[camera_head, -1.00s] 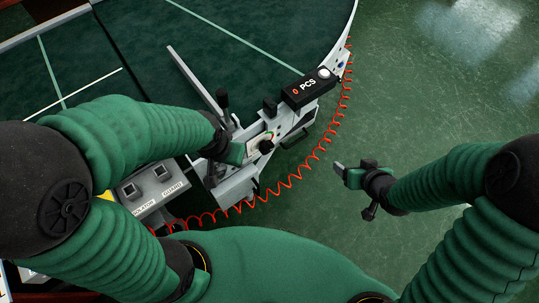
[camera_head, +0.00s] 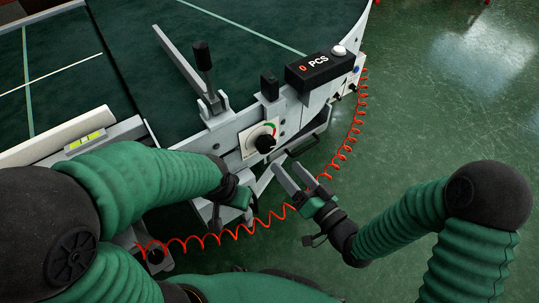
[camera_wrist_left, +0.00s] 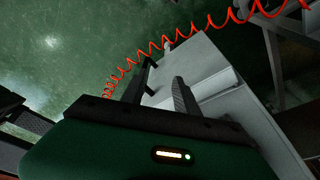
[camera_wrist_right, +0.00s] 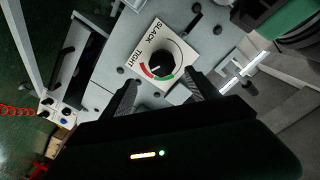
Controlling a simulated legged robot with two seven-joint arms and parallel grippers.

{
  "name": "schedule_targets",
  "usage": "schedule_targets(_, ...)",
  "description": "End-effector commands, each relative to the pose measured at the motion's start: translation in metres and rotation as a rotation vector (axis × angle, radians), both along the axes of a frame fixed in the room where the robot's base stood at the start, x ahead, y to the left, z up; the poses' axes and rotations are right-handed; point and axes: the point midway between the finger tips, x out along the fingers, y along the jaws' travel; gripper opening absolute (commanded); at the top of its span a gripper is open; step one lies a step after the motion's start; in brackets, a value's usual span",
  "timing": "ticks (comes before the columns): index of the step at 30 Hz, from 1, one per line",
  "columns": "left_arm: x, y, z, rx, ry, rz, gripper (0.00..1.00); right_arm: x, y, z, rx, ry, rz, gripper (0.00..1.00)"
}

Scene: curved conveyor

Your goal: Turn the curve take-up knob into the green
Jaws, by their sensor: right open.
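The black take-up knob (camera_head: 265,143) sits on a white dial plate (camera_head: 247,148) on the conveyor's side. In the right wrist view the knob (camera_wrist_right: 160,66) is ahead of and between my fingers; the dial reads SLACK and TIGHT, with red and green bands. Its small white pointer seems to lean toward the red band, but is hard to read. My right gripper (camera_head: 286,167) is open and empty, just below and right of the knob, apart from it. My left gripper (camera_wrist_left: 158,84) is open and empty, low beside the conveyor frame; its fingers are unclear in the head view.
A counter box marked PCS (camera_head: 318,68) stands right of the dial. An upright black-handled lever (camera_head: 203,57) and a black post (camera_head: 269,86) rise above it. Green floor lies open at right.

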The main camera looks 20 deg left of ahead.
Motion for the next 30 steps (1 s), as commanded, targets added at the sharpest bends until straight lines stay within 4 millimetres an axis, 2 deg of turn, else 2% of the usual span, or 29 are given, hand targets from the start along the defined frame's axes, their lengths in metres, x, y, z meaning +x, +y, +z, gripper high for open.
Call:
schedule_targets(3, 0.001, 0.000, -0.007, 0.000, -0.003, 0.001, 0.36, 0.019, 0.026, 0.000, 0.002, -0.003, 0.004, 0.69)
schedule_targets(9, 0.001, 0.000, -0.019, 0.000, -0.003, 0.001, 0.36, 0.046, 0.060, 0.001, 0.003, -0.002, 0.001, 0.69)
schedule_targets(15, 0.001, 0.000, -0.023, 0.000, -0.003, 0.001, 0.36, 0.058, 0.074, 0.003, 0.002, 0.001, -0.001, 0.69)
schedule_targets(22, 0.001, 0.000, -0.022, 0.000, -0.003, 0.001, 0.36, 0.059, 0.075, 0.003, 0.001, 0.001, 0.000, 0.69)
schedule_targets(30, 0.001, 0.000, -0.022, 0.000, -0.003, 0.001, 0.36, 0.059, 0.075, 0.003, 0.000, 0.001, -0.001, 0.35)
